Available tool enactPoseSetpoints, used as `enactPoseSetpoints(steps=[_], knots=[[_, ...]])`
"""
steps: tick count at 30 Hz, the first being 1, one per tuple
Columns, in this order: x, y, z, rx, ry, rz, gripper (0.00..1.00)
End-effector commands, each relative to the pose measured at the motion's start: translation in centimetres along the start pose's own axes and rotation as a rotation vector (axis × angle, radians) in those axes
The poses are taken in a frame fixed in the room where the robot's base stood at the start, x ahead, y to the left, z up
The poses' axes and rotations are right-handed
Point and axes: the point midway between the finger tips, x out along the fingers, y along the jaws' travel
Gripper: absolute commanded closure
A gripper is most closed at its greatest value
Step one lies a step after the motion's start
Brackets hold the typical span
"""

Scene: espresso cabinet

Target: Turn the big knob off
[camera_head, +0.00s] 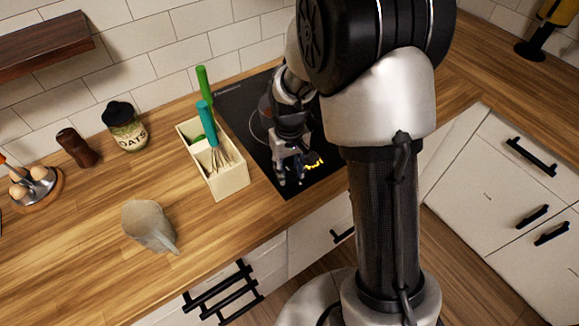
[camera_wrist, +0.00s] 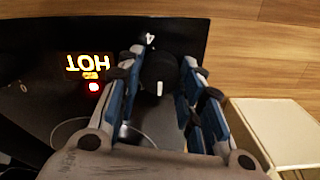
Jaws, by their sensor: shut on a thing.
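The big knob (camera_wrist: 159,68) is a round black knob on the black glass cooktop (camera_wrist: 30,125). It has a white mark, which points toward the bottom of the wrist view. A white digit, seemingly a 4, is printed beside it. My gripper (camera_wrist: 157,84) has one blue-padded finger on each side of the knob and is shut on it. A display (camera_wrist: 88,66) reads HOT in glowing letters, upside down in this view, with a red light by it. In the head view my gripper (camera_head: 290,168) is low over the cooktop's front part, and the knob is hidden.
A cream utensil box (camera_head: 230,182) with a whisk stands left of the cooktop, close to my gripper. It also shows in the wrist view (camera_wrist: 290,130). A pitcher (camera_head: 150,226), an oats jar (camera_head: 125,130) and a brown shaker (camera_head: 78,148) stand farther left on the wooden counter.

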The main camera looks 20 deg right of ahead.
Motion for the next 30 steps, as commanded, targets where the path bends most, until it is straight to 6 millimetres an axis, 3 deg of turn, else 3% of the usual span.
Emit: enactPoseSetpoints(steps=[15,16,24,30], knots=[[-0.02,0.00,-0.03,-0.021,0.001,0.000,0.90],[-0.02,0.00,-0.03,-0.021,0.001,0.000,0.64],[-0.01,0.00,-0.02,-0.020,0.001,0.000,0.46],[0.00,0.00,-0.01,-0.019,0.000,0.000,0.46]])
